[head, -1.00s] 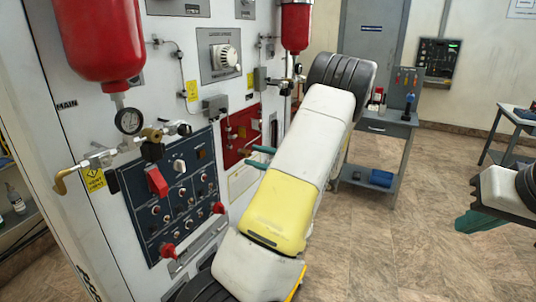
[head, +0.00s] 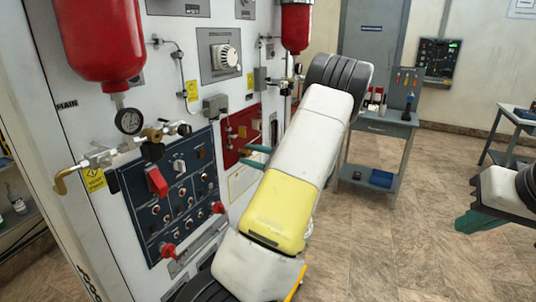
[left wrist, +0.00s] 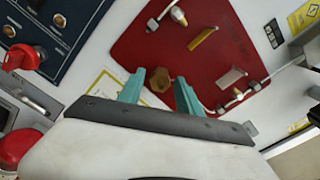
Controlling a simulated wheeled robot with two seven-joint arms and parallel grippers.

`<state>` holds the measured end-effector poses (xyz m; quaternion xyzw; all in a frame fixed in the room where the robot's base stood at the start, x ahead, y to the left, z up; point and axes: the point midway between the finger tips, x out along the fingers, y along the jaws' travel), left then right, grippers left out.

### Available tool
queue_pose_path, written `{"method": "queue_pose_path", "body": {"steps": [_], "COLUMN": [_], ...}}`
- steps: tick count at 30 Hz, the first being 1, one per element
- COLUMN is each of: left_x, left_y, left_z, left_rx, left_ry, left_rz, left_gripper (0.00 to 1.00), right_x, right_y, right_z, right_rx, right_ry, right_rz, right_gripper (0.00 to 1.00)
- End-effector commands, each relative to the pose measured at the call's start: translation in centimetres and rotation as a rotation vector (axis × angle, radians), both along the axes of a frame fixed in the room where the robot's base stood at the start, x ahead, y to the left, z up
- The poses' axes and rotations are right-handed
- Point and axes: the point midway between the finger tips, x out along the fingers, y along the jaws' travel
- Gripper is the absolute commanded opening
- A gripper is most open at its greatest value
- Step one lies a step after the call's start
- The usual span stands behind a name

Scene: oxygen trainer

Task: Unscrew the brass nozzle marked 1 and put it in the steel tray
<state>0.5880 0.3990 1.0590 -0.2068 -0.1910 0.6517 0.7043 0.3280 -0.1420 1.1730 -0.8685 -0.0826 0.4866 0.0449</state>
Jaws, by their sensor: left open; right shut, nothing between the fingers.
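A brass hex-shaped nozzle (left wrist: 158,80) is on the red panel (left wrist: 222,55) in the left wrist view. I cannot read a number on it. My left gripper (left wrist: 161,74) is open, its two teal fingers pointing at the panel, with the nozzle showing between them; I cannot tell how far short of it the tips are. In the head view my left gripper (head: 257,157) is in front of the red panel (head: 238,135), which my arm partly hides. My right gripper (head: 478,218) is shut and empty over the floor at the right. I cannot make out the steel tray.
A blue control panel (head: 180,195) with a red switch, a gauge (head: 129,121) and brass piping lie left of my left arm. A red cylinder (head: 103,40) hangs above. A grey cart (head: 385,126) with a blue bin (head: 381,178) stands behind.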

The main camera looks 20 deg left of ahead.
Motion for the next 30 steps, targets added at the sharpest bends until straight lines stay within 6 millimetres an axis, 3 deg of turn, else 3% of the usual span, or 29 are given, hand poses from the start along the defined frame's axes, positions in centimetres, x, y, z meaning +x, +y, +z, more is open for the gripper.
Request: {"method": "queue_pose_path", "body": {"steps": [3, 9, 10, 14, 21, 30], "left_x": [0.02, 0.02, 0.01, 0.03, 0.03, 0.02], "left_y": [-0.04, -0.03, -0.03, -0.04, -0.07, -0.05], "left_z": [-0.01, 0.0, 0.01, 0.03, 0.06, 0.07], "left_rx": [0.0, 0.001, 0.001, -0.002, -0.019, -0.022], "left_ry": [0.0, 0.0, 0.0, -0.033, -0.273, -0.302], "left_rz": [-0.001, -0.001, -0.001, -0.001, -0.001, 0.0], "left_gripper": [0.42, 0.03, 0.0, 0.0, 0.0, 0.0], "right_x": [0.0, 0.0, 0.0, 0.0, 0.0, 0.0], "right_y": [0.0, 0.0, 0.0, 0.0, 0.0, 0.0], "right_z": [0.0, 0.0, 0.0, 0.0, 0.0, 0.0], "right_rx": [0.0, 0.0, 0.0, 0.0, 0.0, 0.0], "right_ry": [0.0, 0.0, 0.0, 0.0, 0.0, 0.0], "right_rz": [0.0, 0.0, 0.0, 0.0, 0.0, 0.0], "right_gripper": [0.0, 0.0, 0.0, 0.0, 0.0, 0.0]}}
